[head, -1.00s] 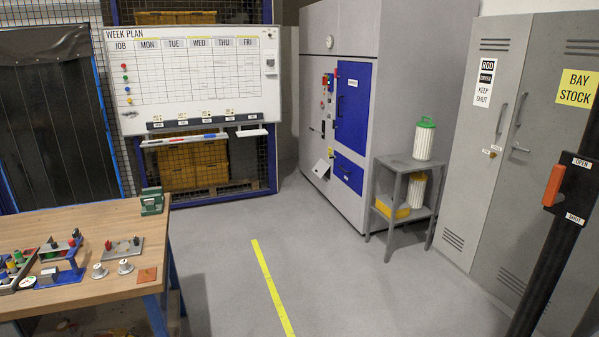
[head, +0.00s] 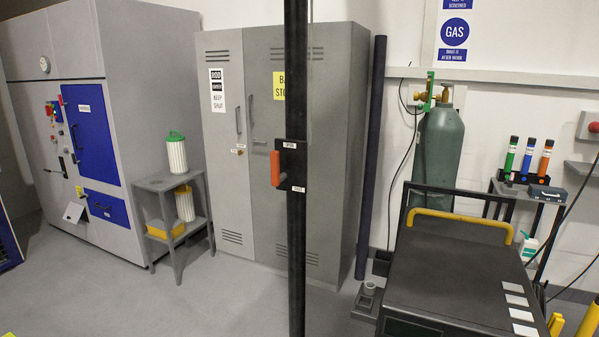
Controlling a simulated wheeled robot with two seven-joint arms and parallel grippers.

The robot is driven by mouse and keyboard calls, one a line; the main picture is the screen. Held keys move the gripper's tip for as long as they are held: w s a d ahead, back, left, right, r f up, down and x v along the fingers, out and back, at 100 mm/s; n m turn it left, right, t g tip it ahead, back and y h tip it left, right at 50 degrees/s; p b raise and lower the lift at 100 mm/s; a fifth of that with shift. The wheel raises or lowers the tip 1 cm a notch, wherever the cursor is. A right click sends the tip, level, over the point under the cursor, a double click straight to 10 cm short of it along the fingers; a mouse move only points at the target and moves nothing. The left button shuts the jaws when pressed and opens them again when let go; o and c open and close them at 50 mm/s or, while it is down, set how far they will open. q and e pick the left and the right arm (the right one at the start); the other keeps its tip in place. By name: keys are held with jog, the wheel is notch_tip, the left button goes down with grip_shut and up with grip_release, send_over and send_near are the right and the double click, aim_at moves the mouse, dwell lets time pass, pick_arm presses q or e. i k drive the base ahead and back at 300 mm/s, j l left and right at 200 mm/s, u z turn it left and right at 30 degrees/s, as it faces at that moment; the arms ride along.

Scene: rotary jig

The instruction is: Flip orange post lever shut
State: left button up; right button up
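The orange lever (head: 275,169) is on a black plate (head: 292,166) fixed to a dark upright post (head: 297,250), near the middle of the head view. The lever hangs at the plate's left side and looks roughly vertical. A small label sits above it and another below it; they are too small to read now, but a second ago they read OPEN at the top and SHUT at the bottom. Neither of my grippers is in view.
Grey lockers (head: 225,130) stand behind the post. A small grey side table (head: 165,185) with canisters is to the left. A black cart (head: 450,265) with a yellow handle stands at the right, before a green gas cylinder (head: 438,150). Grey floor is clear left of the post.

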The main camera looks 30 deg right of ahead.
aim_at(276, 178)
jog(key=z, duration=0.95)
